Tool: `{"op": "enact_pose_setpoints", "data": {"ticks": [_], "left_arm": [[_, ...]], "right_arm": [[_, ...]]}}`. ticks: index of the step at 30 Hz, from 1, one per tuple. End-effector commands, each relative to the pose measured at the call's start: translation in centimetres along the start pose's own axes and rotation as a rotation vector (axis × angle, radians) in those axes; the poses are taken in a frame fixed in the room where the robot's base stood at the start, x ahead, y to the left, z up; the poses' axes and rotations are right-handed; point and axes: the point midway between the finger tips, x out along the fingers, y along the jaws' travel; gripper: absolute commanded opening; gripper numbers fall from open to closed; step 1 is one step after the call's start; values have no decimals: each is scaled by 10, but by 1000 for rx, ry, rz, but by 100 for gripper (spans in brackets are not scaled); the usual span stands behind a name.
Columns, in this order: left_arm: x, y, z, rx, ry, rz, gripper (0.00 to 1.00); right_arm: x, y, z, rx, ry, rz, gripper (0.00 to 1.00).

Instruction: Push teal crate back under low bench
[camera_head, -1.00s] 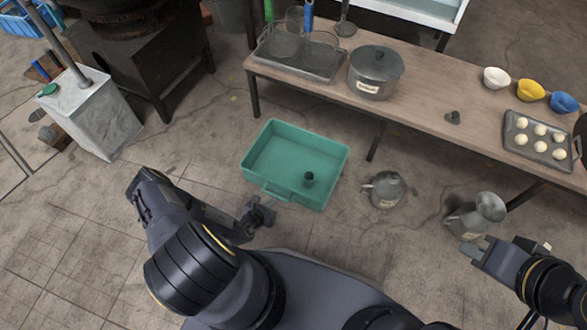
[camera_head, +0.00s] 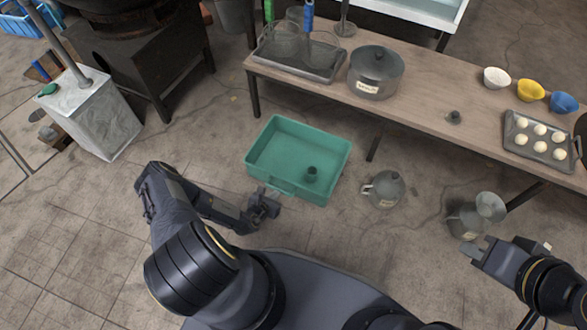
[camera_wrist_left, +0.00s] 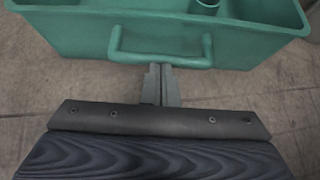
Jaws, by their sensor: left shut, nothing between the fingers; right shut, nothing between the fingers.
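The teal crate (camera_head: 262,152) stands on the floor in front of the low bench (camera_head: 430,98), outside its legs. It is open-topped, with a small dark cup-like piece (camera_head: 312,174) inside. My left gripper (camera_head: 272,200) is shut and empty at the crate's near side. In the left wrist view the shut fingertips (camera_wrist_left: 161,72) reach the crate's handle (camera_wrist_left: 160,58) on its near wall (camera_wrist_left: 80,38); I cannot tell for sure if they touch. My right gripper (camera_head: 470,250) is shut and empty at the lower right, away from the crate.
A grey jug (camera_head: 384,190) stands on the floor right of the crate, and a metal can (camera_head: 468,220) further right. A pale metal box (camera_head: 92,120) stands at the left.

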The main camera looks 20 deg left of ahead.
Motion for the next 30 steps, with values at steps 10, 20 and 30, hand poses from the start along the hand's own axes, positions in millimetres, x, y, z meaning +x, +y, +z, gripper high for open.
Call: {"op": "enact_pose_setpoints", "data": {"ticks": [10, 20, 30], "left_arm": [[21, 0, 15, 0, -2, 1, 0], [40, 1, 27, 1, -1, 1, 0], [60, 1, 41, 1, -2, 1, 0]], "right_arm": [[1, 1, 1, 0, 0, 0, 0], [3, 2, 2, 0, 0, 0, 0], [6, 3, 3, 0, 0, 0, 0]]}}
